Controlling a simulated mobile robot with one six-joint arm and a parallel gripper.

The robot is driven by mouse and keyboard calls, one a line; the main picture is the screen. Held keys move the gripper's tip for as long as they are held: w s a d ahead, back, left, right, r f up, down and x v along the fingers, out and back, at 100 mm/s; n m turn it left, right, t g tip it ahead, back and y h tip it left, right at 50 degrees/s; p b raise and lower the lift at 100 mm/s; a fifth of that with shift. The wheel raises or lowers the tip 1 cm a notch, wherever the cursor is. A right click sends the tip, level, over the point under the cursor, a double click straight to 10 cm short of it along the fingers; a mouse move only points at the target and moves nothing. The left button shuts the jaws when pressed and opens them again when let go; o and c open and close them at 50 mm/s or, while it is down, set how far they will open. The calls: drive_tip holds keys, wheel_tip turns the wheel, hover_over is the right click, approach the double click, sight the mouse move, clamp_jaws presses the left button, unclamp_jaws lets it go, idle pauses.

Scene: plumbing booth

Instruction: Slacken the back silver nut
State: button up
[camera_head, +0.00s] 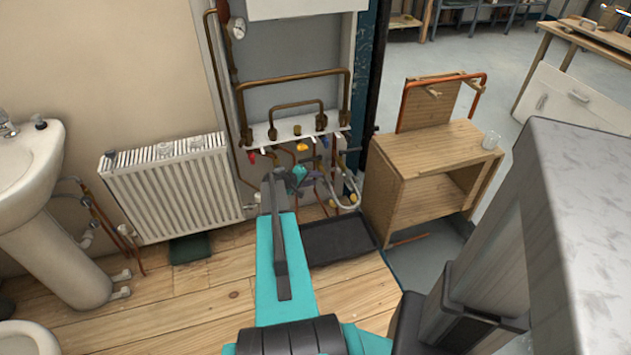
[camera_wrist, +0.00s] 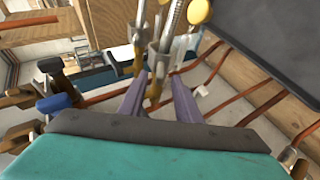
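In the wrist view my gripper (camera_wrist: 159,82) has its two purple fingers spread apart. A slim pipe fitting with brass and silver parts (camera_wrist: 158,64) stands between and just beyond the fingertips. I cannot tell whether the fingers touch it. A second silver fitting (camera_wrist: 138,38) is close by on its left. I cannot tell which of these is the back silver nut. In the head view my teal arm reaches to the pipework under the boiler, and the arm hides most of the gripper and the fittings.
Yellow knobs (camera_wrist: 199,11) and a blue-handled valve (camera_wrist: 55,102) sit near the fingers. Copper pipes (camera_wrist: 215,72) run close by. A black tray (camera_head: 338,240) lies on the floor below. A radiator (camera_head: 172,187) stands left and a wooden cabinet (camera_head: 432,160) right.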

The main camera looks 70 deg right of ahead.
drive_tip(key=shift+x, duration=1.05)
